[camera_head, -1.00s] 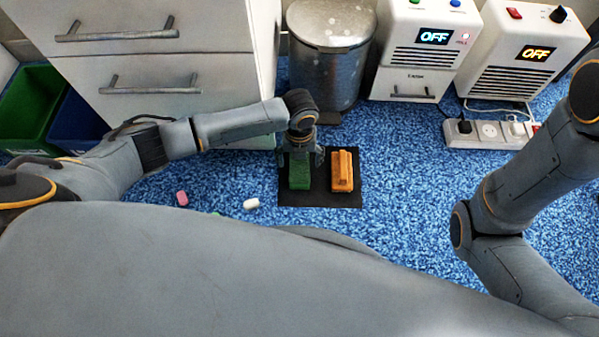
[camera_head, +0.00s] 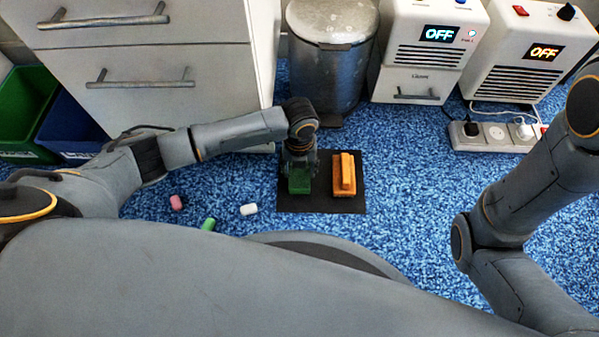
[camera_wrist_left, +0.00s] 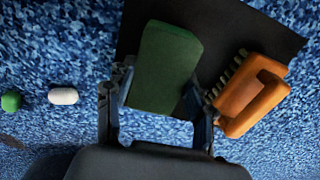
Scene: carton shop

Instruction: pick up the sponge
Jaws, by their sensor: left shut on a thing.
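The green sponge (camera_head: 300,183) is a block at the left part of a black mat (camera_head: 318,205) on the blue carpet. My left gripper (camera_head: 299,170) is over it from above and hides its far part. In the left wrist view the sponge (camera_wrist_left: 165,65) lies between the two fingers of my left gripper (camera_wrist_left: 160,100), which is shut on it. I cannot tell whether the sponge is clear of the mat. My right arm shows at the right, but its gripper is out of view.
An orange brush (camera_head: 344,176) lies on the mat, close to the right of the sponge and gripper. Pink (camera_head: 177,203), white (camera_head: 248,210) and green (camera_head: 208,224) small pieces lie on the carpet. A metal bin (camera_head: 329,60) and drawers (camera_head: 150,75) stand behind.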

